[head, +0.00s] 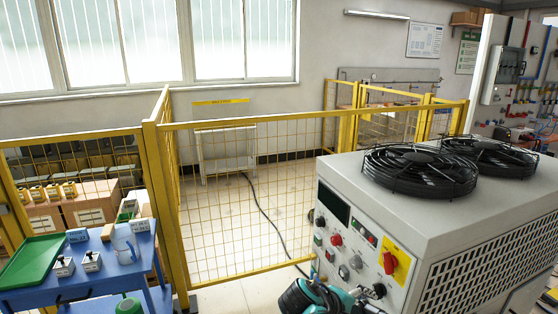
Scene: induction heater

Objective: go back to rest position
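A large light grey cabinet (467,215) stands at the right, with two black round fans (418,171) on top. Its front panel carries a dark screen (333,203), several knobs and buttons, and a red rotary switch on a yellow plate (391,261). A black and teal object (320,297) is cut off by the bottom edge in front of the cabinet; I cannot tell what it is or whether it is part of me. Neither of my grippers can be made out in the head view.
A yellow mesh fence (237,201) crosses the middle, with open floor behind and a dark cable (262,209) on it. A blue table (92,275) at lower left bears a green tray (33,260), a pale blue jug (124,243) and small boxes.

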